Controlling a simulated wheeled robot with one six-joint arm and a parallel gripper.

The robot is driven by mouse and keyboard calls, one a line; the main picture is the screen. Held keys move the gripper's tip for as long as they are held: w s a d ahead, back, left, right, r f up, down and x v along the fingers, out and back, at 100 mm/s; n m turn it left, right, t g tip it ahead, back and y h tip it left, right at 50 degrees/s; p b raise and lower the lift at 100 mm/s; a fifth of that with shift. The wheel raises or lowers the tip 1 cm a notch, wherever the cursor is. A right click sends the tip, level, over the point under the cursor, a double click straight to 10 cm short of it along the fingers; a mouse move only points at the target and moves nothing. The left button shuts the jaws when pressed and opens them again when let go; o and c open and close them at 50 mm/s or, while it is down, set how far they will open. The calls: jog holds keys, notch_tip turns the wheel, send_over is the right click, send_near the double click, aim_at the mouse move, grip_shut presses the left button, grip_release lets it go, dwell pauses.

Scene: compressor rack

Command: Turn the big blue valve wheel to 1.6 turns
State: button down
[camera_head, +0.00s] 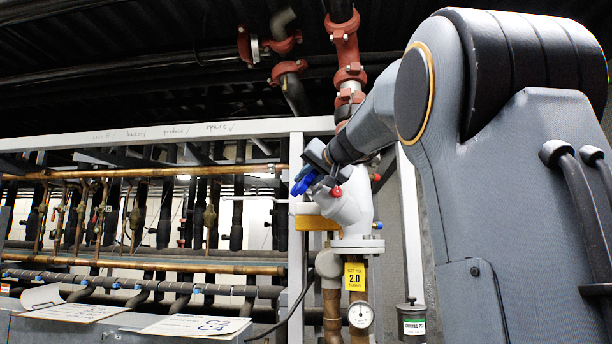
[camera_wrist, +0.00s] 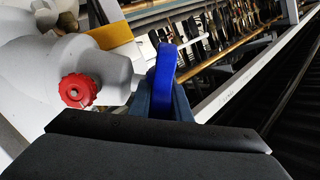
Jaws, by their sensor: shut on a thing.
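The blue valve wheel (camera_head: 301,186) sits at the upper left end of the white valve body (camera_head: 350,212) in the head view. My gripper (camera_head: 318,172) is at the wheel and hides much of it. In the wrist view the wheel (camera_wrist: 164,72) shows nearly edge-on, and my gripper (camera_wrist: 162,96) is shut on its rim. A yellow tag (camera_head: 355,277) below the valve reads 2.0 turns. How far the wheel is turned cannot be told.
A small red knob (camera_wrist: 78,91) sticks out of the valve body close to my gripper. A gauge (camera_head: 360,315) is on the pipe below. A dark canister (camera_head: 411,325) stands to the right. Copper pipes (camera_head: 140,172) and a white frame (camera_head: 296,240) fill the left.

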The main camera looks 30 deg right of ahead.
aim_at(316, 172)
jog(key=c, duration=1.9)
grip_release()
jog(key=shift+s, duration=0.1)
jog(key=s+b, duration=0.1)
jog(key=s, duration=0.1)
jog(key=s+b, duration=0.1)
jog(key=s, duration=0.1)
jog(key=s+r+b, duration=0.1)
jog(key=s, duration=0.1)
jog(key=shift+s, duration=0.35)
jog(key=shift+s+r, duration=0.15)
jog(key=shift+s, duration=0.3)
